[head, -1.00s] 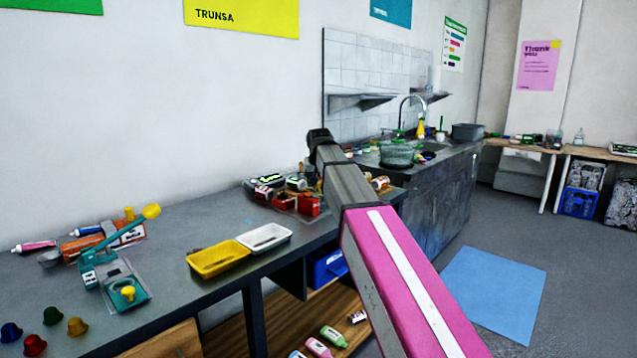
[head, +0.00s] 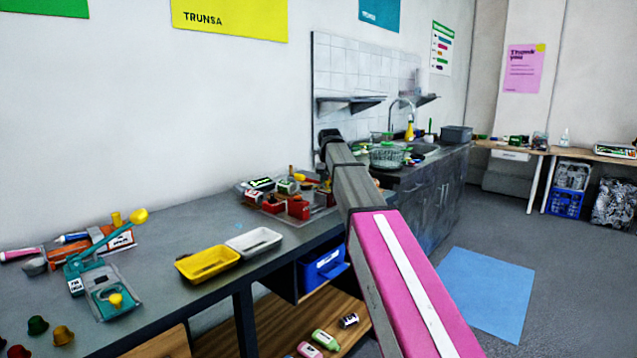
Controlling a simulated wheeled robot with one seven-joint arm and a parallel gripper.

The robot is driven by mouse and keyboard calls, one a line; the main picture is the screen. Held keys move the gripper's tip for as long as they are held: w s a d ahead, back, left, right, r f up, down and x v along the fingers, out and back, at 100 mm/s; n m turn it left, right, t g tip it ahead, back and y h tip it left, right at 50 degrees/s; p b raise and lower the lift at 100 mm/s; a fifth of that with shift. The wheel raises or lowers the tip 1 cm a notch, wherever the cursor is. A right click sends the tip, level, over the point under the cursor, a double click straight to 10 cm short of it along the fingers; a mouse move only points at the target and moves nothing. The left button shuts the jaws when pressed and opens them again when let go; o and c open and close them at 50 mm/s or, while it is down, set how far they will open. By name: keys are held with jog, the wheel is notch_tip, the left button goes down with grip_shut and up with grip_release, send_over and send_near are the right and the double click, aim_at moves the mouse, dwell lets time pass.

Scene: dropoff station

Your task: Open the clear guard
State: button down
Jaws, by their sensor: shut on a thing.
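I cannot make out a clear guard for certain in the head view. A teal device (head: 104,302) with a pale, maybe see-through plate, a lever ending in a yellow knob (head: 139,217) and a second yellow knob stands on the grey worktop (head: 200,232) at left. My pink and grey arm reaches up from the lower right to a black joint in front of the back wall. My gripper's fingers do not show; the arm's end is hidden beyond or behind that joint.
A yellow tray (head: 208,264) and a white tray (head: 254,242) lie mid-worktop. Red and white items (head: 298,207) crowd the worktop beside my arm. Small coloured cups (head: 38,325) stand at the front left. A sink counter (head: 425,205) stands behind. Open floor with a blue mat (head: 487,293) lies right.

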jog(key=shift+w+d, duration=0.1)
jog(key=shift+w, duration=0.05)
jog(key=c, duration=0.8)
grip_release()
jog(key=v, duration=1)
jog(key=shift+s+r, duration=0.25)
jog(key=shift+r, duration=0.1)
